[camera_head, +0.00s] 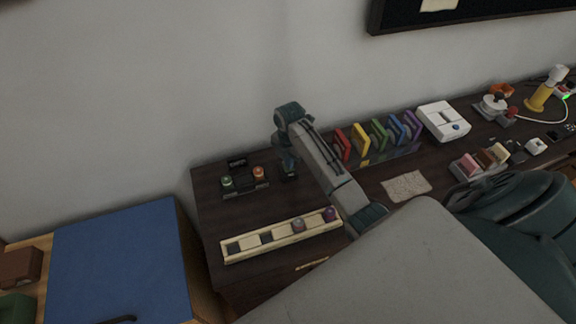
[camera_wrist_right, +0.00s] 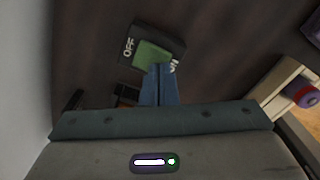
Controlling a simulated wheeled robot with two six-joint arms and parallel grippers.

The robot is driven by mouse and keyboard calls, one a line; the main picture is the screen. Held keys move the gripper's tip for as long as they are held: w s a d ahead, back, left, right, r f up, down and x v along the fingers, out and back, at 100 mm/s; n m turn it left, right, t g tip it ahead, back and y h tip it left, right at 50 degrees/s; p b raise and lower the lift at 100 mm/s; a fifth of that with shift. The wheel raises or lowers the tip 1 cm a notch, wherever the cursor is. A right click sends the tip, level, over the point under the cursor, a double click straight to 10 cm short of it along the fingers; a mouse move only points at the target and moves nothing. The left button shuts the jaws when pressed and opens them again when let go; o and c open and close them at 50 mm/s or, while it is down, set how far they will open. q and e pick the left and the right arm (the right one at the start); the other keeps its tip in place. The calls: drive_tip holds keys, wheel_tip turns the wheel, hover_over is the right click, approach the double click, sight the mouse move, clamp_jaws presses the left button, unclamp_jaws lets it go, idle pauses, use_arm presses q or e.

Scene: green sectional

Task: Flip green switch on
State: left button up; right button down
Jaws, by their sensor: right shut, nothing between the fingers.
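The green switch (camera_wrist_right: 150,55) shows in the right wrist view as a green rocker in a dark housing, with white OFF at its left and ON at its right. My right gripper (camera_wrist_right: 161,68) is shut and empty. Its blue fingertips overlap the lower right edge of the rocker, close to the ON label and partly covering it. I cannot tell whether they touch the rocker. In the head view, my right gripper (camera_head: 289,177) points down at the dark desk, and my forearm seems to hide the switch. My left gripper is not in view.
A dark stand with green and orange knobs (camera_head: 246,187) is left of the gripper. Colourful upright panels (camera_head: 378,135) and a white box (camera_head: 444,122) stand to the right. The wall is behind.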

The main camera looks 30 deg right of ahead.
drive_tip(key=shift+s+f, duration=0.1)
drive_tip(key=shift+f, duration=0.6)
idle(0.3)
drive_tip(key=shift+r+p, duration=0.75)
wheel_tip(320, 180, up, 6)
drive_tip(key=p, duration=0.6)
drive_tip(key=shift+f, duration=0.2)
drive_tip(key=shift+f, duration=0.1)
